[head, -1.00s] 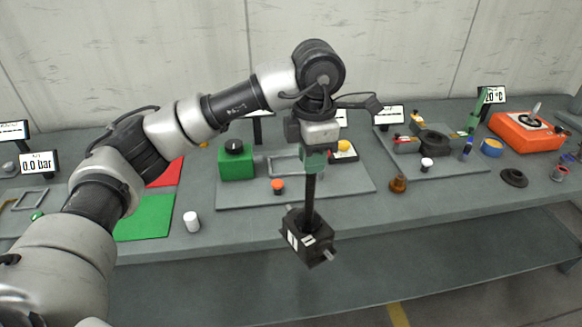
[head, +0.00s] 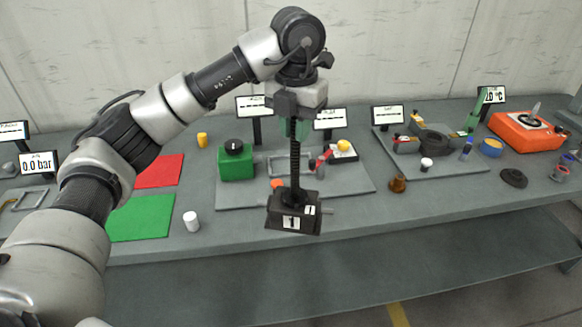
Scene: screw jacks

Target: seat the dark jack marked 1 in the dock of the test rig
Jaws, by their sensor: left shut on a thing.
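The dark jack (head: 294,213) hangs upright from my left gripper (head: 295,124), body down, with its threaded spindle (head: 295,165) rising to the jaws. The gripper is shut on the top of the jack. White labels with dark marks show on the body's near face. The test rig's base plate (head: 235,194) lies on the bench behind the jack. A grey frame on it, which looks like the dock (head: 263,160), is partly hidden by the spindle. The jack body appears in front of the plate's near edge, apparently above it. My right gripper is not in view.
On the rig plate stand a green box (head: 236,165) with a black knob, a partly hidden orange button (head: 277,184), a red lever (head: 325,156) and a yellow button (head: 344,146). A white cylinder (head: 191,221) stands left. A brown knob (head: 397,184) stands right.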

